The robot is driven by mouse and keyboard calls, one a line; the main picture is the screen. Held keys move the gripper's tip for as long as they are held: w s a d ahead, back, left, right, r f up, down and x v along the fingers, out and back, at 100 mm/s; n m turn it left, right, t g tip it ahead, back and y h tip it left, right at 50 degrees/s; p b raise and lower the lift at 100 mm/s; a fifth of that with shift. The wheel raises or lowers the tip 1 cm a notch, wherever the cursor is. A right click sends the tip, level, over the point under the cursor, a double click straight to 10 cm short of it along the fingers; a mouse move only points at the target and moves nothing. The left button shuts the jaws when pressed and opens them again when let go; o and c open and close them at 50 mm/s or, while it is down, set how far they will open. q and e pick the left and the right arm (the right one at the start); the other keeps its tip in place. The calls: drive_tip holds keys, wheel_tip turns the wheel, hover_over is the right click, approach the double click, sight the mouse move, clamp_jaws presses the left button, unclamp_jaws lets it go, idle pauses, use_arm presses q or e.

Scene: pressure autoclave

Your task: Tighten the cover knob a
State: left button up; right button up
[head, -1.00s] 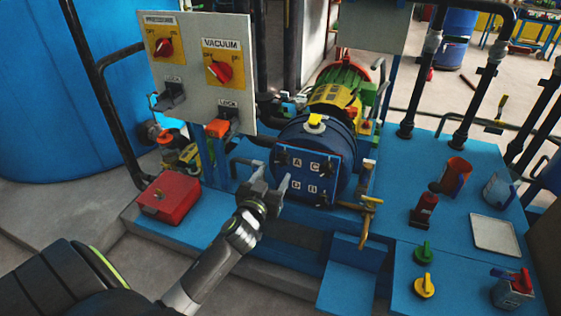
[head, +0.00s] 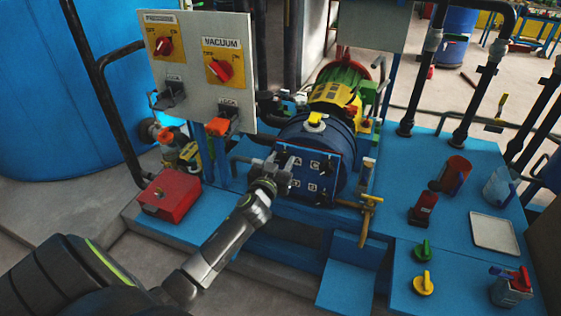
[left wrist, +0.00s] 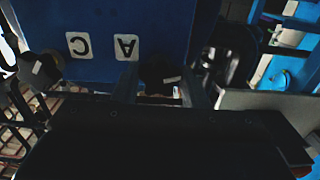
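The autoclave's blue square cover (head: 307,175) carries white letter labels, with A (head: 298,161) at its upper left. In the left wrist view the cover (left wrist: 185,25) shows upside down, with labels A (left wrist: 126,47) and C (left wrist: 78,46). The dark knob beside A (left wrist: 158,70) sits between the fingers of my left gripper (left wrist: 160,90). The fingers stand on both sides of it, seemingly with small gaps. A second dark knob (left wrist: 40,70) shows near C. In the head view my left gripper (head: 278,168) is at the cover's left edge and hides knob a. My right gripper is not in view.
The panel with red PRESSURE and VACUUM switches (head: 195,105) stands left of the autoclave. A red box (head: 170,195) is at lower left. A brass valve (head: 370,205) sticks out right of the cover. Loose containers and knobs stand on the blue deck (head: 450,215) at right.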

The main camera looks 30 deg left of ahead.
use_arm(q)
drive_tip(key=c, duration=0.5)
drive_tip(key=shift+m, duration=0.3)
drive_tip(key=m, duration=0.3)
drive_tip(key=m+p, duration=0.1)
drive_tip(key=m, duration=0.5)
drive_tip(key=m+p, duration=0.2)
drive_tip(key=m, duration=0.4)
drive_tip(key=m+p, duration=0.1)
drive_tip(key=m, duration=0.4)
drive_tip(key=shift+m, duration=0.4)
